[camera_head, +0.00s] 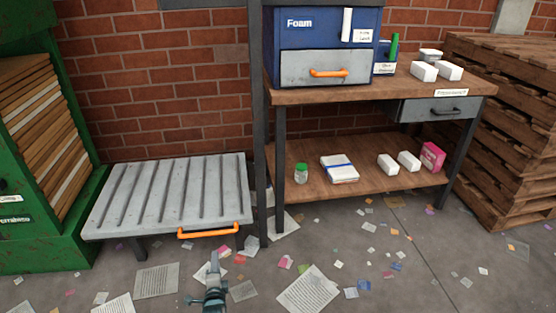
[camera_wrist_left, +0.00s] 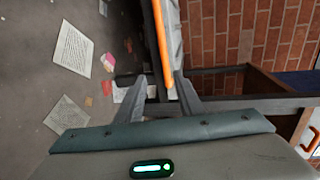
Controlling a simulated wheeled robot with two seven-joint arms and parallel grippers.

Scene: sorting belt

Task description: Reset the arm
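My left gripper (camera_head: 214,258) is low in the head view, in front of the grey ribbed platform (camera_head: 130,213) and just below its orange handle (camera_head: 208,231). In the left wrist view the two fingers of the gripper (camera_wrist_left: 158,84) stand apart with nothing held between them. The orange handle (camera_wrist_left: 161,40) shows in that view beyond the fingertips. I cannot tell the exact gap between the fingers and the handle. My right gripper is in neither view.
A wooden workbench (camera_head: 345,94) with a blue foam bin (camera_head: 266,52) stands to the right, with a jar (camera_head: 301,173) and white boxes on its lower shelf. A green cabinet (camera_head: 45,255) is at left, and stacked pallets (camera_head: 500,120) at right. Loose papers litter the floor.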

